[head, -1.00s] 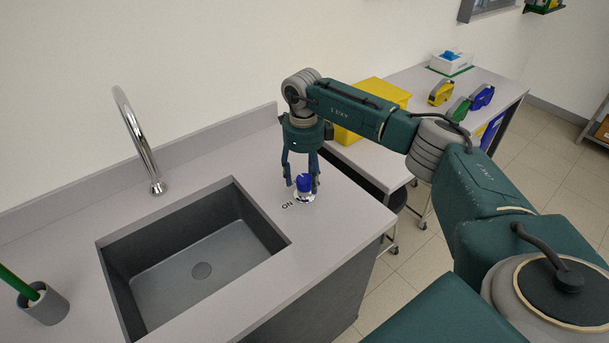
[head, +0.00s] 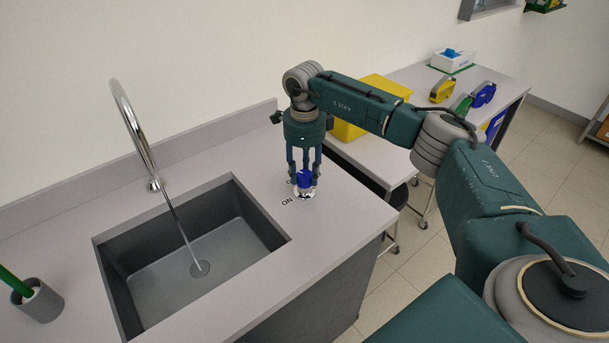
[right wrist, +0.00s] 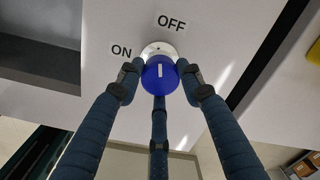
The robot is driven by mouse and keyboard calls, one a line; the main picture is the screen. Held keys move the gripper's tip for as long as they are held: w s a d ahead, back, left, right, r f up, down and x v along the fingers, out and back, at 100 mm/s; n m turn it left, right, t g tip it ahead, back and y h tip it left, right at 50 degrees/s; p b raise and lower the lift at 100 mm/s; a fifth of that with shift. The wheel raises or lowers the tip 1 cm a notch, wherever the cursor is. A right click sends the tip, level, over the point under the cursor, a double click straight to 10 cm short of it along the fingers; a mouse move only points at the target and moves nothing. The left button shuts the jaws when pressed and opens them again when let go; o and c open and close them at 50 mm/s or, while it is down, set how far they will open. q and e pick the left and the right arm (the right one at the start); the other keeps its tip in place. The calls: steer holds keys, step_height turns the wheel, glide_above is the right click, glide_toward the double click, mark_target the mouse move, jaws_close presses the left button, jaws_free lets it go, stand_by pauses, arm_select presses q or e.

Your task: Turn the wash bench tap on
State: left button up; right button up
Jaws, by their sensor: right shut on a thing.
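The tap's blue knob (head: 304,179) stands on a chrome base on the bench top, right of the sink. My right gripper (head: 304,176) points down and is shut on the knob. In the right wrist view its fingers close around the blue knob (right wrist: 160,75), whose white line points up, between the ON label (right wrist: 121,57) and the OFF label (right wrist: 171,22). The curved chrome spout (head: 132,130) stands behind the sink (head: 180,268), and a stream of water (head: 182,232) runs from it to the drain. My left gripper is not in view.
A grey cup (head: 40,302) with a green-handled item stands at the bench's left. A side table behind the bench holds a yellow bin (head: 350,128), tape dispensers and a white box (head: 452,62). The bench top (head: 330,235) in front of the knob is clear.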

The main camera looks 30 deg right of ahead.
mark_target(306, 175)
steer(key=n+b, duration=0.1)
steer(key=n, duration=0.4)
steer(key=shift+d+b, duration=0.1)
steer(key=shift+b, duration=0.2)
steer(key=shift+r, duration=0.1)
steer(key=o, duration=1.2)
steer(key=r, duration=1.2)
steer(key=shift+s, duration=0.2)
